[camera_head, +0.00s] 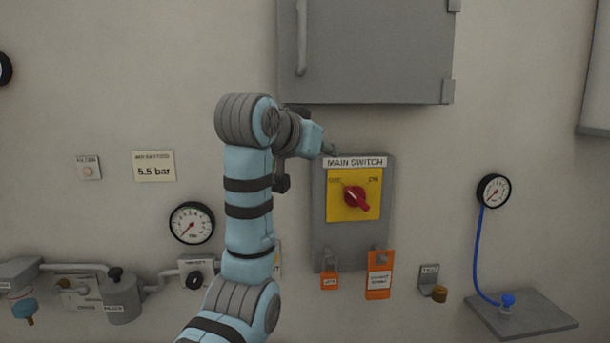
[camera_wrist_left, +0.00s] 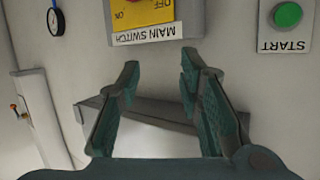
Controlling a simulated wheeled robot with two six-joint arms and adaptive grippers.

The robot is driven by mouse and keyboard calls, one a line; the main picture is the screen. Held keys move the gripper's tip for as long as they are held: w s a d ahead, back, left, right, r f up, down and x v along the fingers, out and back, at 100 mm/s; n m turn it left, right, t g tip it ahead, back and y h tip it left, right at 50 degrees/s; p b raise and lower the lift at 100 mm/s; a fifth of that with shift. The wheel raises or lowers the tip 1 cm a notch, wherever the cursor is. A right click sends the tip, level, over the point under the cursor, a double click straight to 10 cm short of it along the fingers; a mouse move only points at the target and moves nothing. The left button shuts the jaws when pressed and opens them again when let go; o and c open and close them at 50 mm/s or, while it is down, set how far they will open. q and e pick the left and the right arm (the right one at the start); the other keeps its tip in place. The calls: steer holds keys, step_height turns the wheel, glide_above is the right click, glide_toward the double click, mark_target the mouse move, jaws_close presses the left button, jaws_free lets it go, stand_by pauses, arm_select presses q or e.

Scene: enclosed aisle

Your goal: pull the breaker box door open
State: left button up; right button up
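The breaker box is the grey wall cabinet at the top of the head view. Its flat grey door (camera_head: 385,50) looks closed, with a vertical handle (camera_head: 301,38) near its left edge and hinges on the right. My left gripper (camera_head: 328,149) is just below the box, at the top edge of the main switch plate, apart from the handle. The left wrist view is upside down; there the left gripper (camera_wrist_left: 160,75) is open and empty, with a grey box edge (camera_wrist_left: 150,116) behind the fingers. The handle is not visible there. My right gripper is out of view.
The main switch panel (camera_head: 378,222) with its red knob (camera_head: 356,198) is under the box. A green start button (camera_wrist_left: 288,14) shows in the left wrist view. Gauges (camera_head: 192,224), pipes and a blue hose (camera_head: 480,250) line the lower wall. Bare wall lies left of the box.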

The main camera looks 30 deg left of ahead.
arm_select(q)
steer(key=s+a+r+t, duration=0.15)
steer(key=s+r, duration=0.45)
steer(key=r, duration=0.6)
steer(key=t+p, duration=0.2)
steer(key=p, duration=0.6)
glide_toward(300, 19)
steer(key=w+p, duration=0.1)
steer(key=w, duration=0.2)
steer(key=w+p, duration=0.1)
steer(key=w, duration=0.3)
steer(key=w+a+p, duration=0.1)
steer(key=w+p, duration=0.1)
steer(key=w, duration=0.1)
steer(key=shift+w+r, duration=0.15)
steer(key=shift+w, duration=0.35)
steer(key=shift+s, duration=0.15)
jaws_close()
